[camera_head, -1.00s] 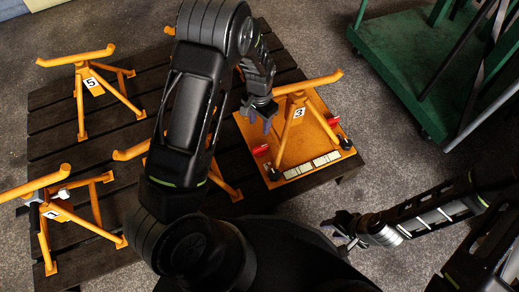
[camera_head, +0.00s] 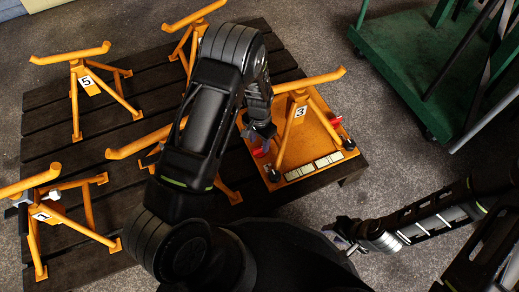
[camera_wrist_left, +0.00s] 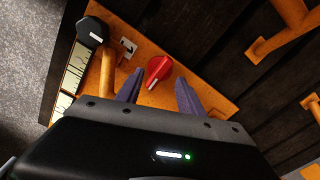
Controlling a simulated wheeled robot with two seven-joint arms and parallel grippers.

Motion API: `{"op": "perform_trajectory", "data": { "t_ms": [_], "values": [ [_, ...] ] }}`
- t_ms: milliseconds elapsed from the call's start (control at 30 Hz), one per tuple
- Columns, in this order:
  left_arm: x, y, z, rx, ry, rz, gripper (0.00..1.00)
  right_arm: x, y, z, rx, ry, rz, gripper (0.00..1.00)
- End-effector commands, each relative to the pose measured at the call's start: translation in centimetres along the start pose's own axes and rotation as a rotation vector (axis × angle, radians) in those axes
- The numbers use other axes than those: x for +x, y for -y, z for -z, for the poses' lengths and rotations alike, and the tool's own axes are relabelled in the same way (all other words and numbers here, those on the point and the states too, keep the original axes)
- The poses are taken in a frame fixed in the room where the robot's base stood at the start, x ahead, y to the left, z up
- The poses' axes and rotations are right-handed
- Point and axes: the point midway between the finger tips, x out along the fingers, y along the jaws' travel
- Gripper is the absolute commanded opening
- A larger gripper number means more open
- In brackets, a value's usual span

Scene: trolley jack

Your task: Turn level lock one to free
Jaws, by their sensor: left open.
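A jack stand marked 3 (camera_head: 300,111) stands on an orange base board (camera_head: 327,146) with red and black knobs and pale scale windows. In the left wrist view, a red knob (camera_wrist_left: 159,70) with a white pointer line sits on the board, and a black knob (camera_wrist_left: 93,31) is at its corner. I cannot read which is level lock one. My left gripper (camera_head: 262,142) is over the board's left side. Its purple fingers (camera_wrist_left: 158,95) are open and empty, with the red knob just ahead of the gap. My right gripper (camera_head: 345,234) hangs off the table, away from the board.
The board lies at the right end of a dark slatted table (camera_head: 130,130). Other orange stands, including one marked 5 (camera_head: 86,82), stand to the left. A green cart (camera_head: 390,60) is on the floor at upper right. A small metal plate (camera_wrist_left: 128,47) lies between the knobs.

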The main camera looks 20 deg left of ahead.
Motion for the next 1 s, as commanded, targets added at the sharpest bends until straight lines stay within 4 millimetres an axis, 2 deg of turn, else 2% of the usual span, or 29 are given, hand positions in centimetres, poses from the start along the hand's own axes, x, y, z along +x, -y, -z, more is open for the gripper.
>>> {"op": "perform_trajectory", "data": {
  "t_ms": [33, 200, 600, 1000],
  "values": [
    [1.3, 0.0, 0.0, -0.001, 0.001, 0.000, 0.45, 0.8, -0.2, 0.0, 0.000, -0.002, 0.000, 0.36],
    [3.1, 0.0, 0.0, 0.001, 0.000, 0.000, 0.45, 1.5, -0.4, 0.1, 0.000, -0.006, 0.000, 0.36],
    [3.5, 0.0, 0.0, 0.000, 0.000, -0.001, 0.44, 1.5, -0.4, 0.2, 0.000, -0.008, 0.000, 0.36],
    [3.5, 0.0, 0.0, 0.000, 0.000, -0.001, 0.12, 1.5, -0.4, 0.2, 0.000, -0.008, 0.000, 0.36]
  ]
}}
